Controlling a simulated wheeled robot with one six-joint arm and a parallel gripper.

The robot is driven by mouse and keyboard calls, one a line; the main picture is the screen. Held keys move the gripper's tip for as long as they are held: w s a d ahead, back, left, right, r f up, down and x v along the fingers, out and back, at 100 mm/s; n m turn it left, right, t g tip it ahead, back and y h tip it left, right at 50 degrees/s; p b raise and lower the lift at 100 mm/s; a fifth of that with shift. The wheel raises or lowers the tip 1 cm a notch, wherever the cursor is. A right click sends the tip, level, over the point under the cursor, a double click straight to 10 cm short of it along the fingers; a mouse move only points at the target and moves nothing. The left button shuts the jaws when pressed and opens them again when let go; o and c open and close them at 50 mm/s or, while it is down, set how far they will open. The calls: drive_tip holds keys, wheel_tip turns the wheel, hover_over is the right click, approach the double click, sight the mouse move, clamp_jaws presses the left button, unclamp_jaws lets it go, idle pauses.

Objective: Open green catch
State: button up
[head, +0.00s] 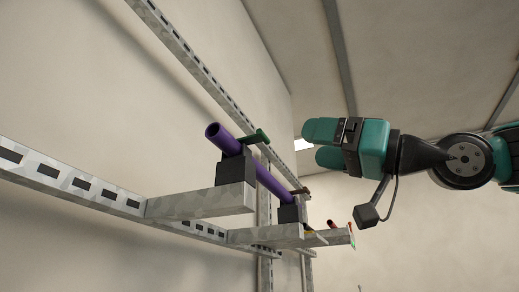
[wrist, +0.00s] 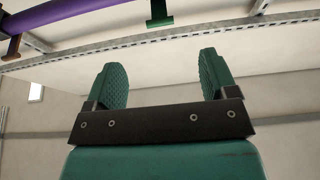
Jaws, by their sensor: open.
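The green catch (head: 255,137) is a dark green lever at a black clamp block (head: 236,168) beside the purple pipe (head: 268,180) in the head view. A green piece that looks like this catch (wrist: 158,12) shows at the top middle of the wrist view, cut off by the edge. My gripper (head: 312,144) is to the right of the catch in the head view, with a gap between them. Its two teal fingers (wrist: 160,60) are spread and empty in the wrist view, with the green piece beyond their tips. Whether the catch is latched cannot be told.
Grey metal brackets (head: 200,204) carry the clamp blocks, with a second block (head: 289,213) farther along. Slotted rails (head: 75,183) run along the wall. Small red and yellow items (head: 332,225) sit on the far bracket. A brown piece (wrist: 12,48) shows at the wrist view's left.

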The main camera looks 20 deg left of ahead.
sight(265, 136)
drive_tip(key=p+x, duration=0.6)
drive_tip(key=x, duration=0.5)
drive_tip(key=shift+d+r, duration=0.1)
drive_tip(key=shift+a+p, duration=0.35)
drive_tip(key=shift+a, duration=0.3)
drive_tip(key=shift+c, duration=0.4)
